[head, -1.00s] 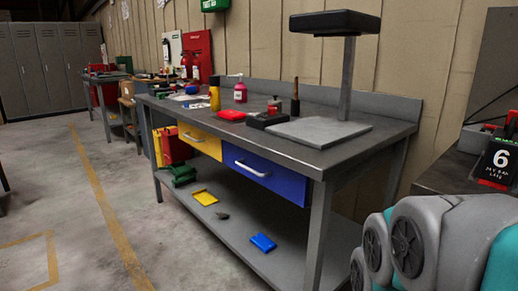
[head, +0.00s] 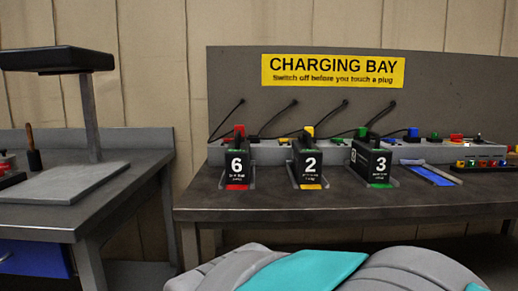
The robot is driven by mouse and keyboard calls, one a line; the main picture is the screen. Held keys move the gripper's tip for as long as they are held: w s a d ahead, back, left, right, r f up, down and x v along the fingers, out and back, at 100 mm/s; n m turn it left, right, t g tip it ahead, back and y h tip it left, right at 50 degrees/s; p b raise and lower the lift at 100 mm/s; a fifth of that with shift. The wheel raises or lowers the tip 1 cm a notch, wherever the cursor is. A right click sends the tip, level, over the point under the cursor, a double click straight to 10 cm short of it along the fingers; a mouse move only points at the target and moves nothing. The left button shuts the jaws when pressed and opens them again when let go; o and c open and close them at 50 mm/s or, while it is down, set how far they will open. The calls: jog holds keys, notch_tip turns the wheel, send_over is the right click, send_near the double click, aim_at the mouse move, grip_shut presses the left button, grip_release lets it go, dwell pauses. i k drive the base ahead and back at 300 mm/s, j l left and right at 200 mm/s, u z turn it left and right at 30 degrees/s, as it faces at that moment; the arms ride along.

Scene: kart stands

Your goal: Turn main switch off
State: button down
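In the head view, a charging bench (head: 300,208) stands ahead under a yellow sign (head: 333,72) reading "CHARGING BAY, Switch off before you touch a plug". A long grey power rail (head: 270,152) runs along its back, with red (head: 239,131), yellow (head: 308,131), green (head: 362,132) and blue (head: 413,132) plugs on it. A small red part (head: 456,138) and a small lit spot (head: 478,138) sit near its right end. I cannot tell which part is the main switch or its position. My grey and teal arm crosses the bottom; my gripper is not in view.
Black batteries marked 6 (head: 238,166), 2 (head: 308,166) and 3 (head: 371,163) stand in front of the rail. A blue-marked slot (head: 430,175) is empty. A strip with coloured parts (head: 480,163) lies at right. Another workbench (head: 60,205) stands left, across a narrow gap.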

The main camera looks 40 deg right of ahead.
aim_at(455, 138)
jog(key=k+l+z, duration=0.15)
jog(key=z, duration=1.7)
jog(key=l, duration=0.2)
